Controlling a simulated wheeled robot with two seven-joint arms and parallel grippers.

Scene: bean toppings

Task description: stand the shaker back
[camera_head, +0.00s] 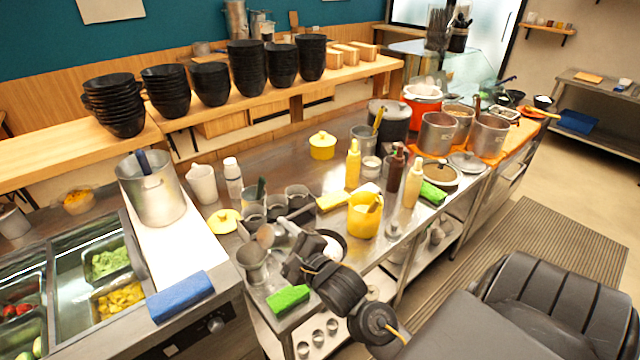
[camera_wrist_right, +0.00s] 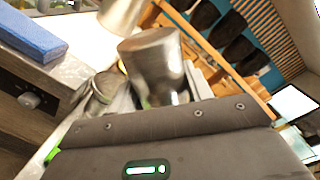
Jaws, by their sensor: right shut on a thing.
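My right gripper (camera_head: 277,226) reaches in from the lower right over the crowded steel counter, shut on a metal shaker. In the right wrist view the shaker (camera_wrist_right: 156,68) is a shiny silver cylinder with a rounded shoulder, tilted in the picture just beyond the gripper's grey body. Its lower part and the fingertips are hidden there. In the head view the shaker is small and mostly covered by the gripper, so I cannot tell whether it touches the counter. My left gripper is not in view.
Near the gripper are a metal cup (camera_head: 252,262) with a utensil, a green sponge (camera_head: 288,299), a yellow container (camera_head: 364,217) and several small cups. A yellow bottle (camera_head: 353,165) and a white-capped bottle (camera_head: 233,178) stand behind. A blue cloth (camera_head: 181,296) lies left.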

